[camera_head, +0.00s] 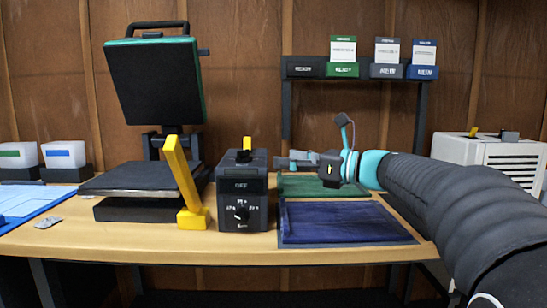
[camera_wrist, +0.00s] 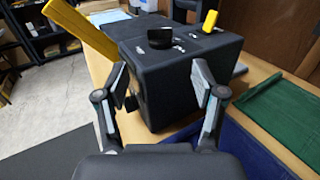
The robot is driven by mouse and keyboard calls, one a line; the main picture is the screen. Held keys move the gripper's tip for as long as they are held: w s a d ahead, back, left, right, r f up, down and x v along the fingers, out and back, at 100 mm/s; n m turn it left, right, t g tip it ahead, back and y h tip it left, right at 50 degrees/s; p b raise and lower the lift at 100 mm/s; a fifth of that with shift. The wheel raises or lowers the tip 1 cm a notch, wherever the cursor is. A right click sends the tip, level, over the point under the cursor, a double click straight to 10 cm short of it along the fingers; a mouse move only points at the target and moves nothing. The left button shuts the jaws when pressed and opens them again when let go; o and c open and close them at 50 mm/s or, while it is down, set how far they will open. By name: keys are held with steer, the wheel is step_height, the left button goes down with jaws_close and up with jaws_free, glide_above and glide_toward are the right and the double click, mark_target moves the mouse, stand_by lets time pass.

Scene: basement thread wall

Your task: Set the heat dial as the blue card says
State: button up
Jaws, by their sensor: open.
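My gripper (camera_head: 284,160) is open and empty just right of the box, above the green cloth. In the wrist view my gripper (camera_wrist: 158,80) has its fingers spread before the box; contact cannot be told.
A heat press (camera_head: 155,80) with its lid raised and a yellow handle (camera_head: 182,180) stands left of the box. Green (camera_head: 315,186) and navy (camera_head: 345,222) cloths lie on the right. Green (camera_head: 343,50) and grey (camera_head: 387,52) cards share the shelf. A white unit (camera_head: 480,150) stands far right.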

steer(key=shift+s+d, duration=0.35)
steer(key=shift+d, duration=0.15)
